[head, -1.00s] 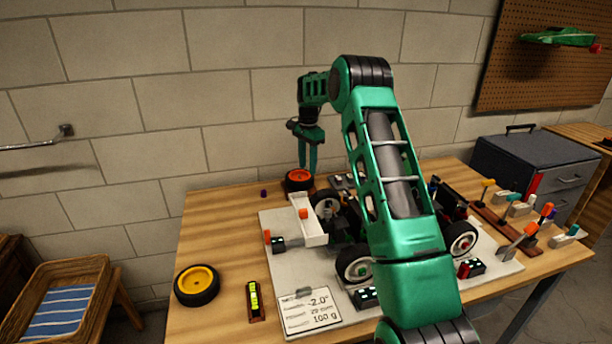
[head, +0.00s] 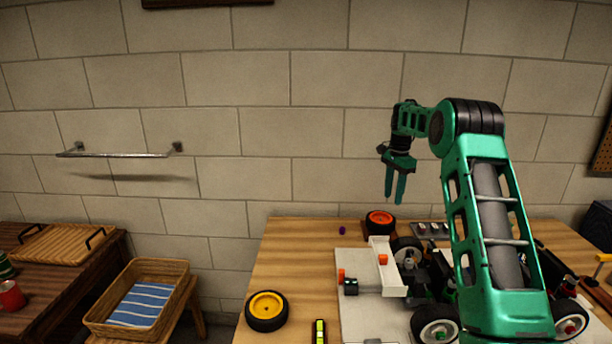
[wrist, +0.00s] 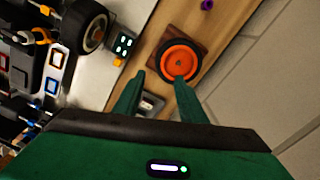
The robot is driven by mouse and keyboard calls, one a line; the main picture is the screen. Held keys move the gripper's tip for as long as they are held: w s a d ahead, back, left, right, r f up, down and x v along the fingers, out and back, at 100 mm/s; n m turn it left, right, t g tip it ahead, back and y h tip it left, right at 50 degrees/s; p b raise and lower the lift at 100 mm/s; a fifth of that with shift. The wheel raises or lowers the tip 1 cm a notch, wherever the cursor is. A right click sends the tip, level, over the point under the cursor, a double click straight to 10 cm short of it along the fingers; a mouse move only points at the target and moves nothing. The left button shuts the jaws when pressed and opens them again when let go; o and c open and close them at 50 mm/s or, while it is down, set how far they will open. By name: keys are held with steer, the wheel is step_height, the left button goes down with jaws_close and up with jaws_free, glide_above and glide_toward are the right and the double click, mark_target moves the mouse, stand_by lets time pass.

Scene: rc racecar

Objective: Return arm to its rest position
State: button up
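My arm is green and black and reaches up over the right part of the workbench in the head view. My gripper (head: 396,188) hangs with its fingers pointing down, above the back of the bench. In the wrist view my gripper (wrist: 160,98) shows two green fingers set apart with nothing between them. The orange-hubbed wheel (head: 380,221) sits at the back of the bench below the gripper. It also shows in the wrist view (wrist: 180,62), on a brown holder beyond the fingertips. My arm hides part of the racecar (head: 437,324).
A yellow-hubbed wheel (head: 266,311) lies at the bench's front left. A small purple piece (head: 342,230) lies near the back edge. A wicker basket (head: 165,271) with a striped cloth stands left of the bench. A metal rail (head: 118,154) is on the wall.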

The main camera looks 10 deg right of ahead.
steer(key=s+a+r+n, duration=0.2)
steer(key=s+r, duration=0.2)
steer(key=s, duration=0.5)
steer(key=s+a+r+n+h, duration=0.1)
steer(key=s+r+n, duration=0.15)
steer(key=s, duration=0.75)
steer(key=s+a+r+n, duration=0.15)
steer(key=s+r, duration=0.25)
steer(key=s, duration=0.5)
steer(key=s+a+f+n, duration=0.2)
steer(key=s+a+f, duration=0.1)
steer(key=s, duration=1)
steer(key=s+a+f+n+y, duration=0.1)
steer(key=s+a+f, duration=0.3)
steer(key=s, duration=0.9)
steer(key=shift+s+a+n, duration=0.3)
steer(key=shift+a+n, duration=0.3)
steer(key=shift+a, duration=0.1)
steer(key=shift+w+f, duration=0.2)
steer(key=shift+w, duration=0.45)
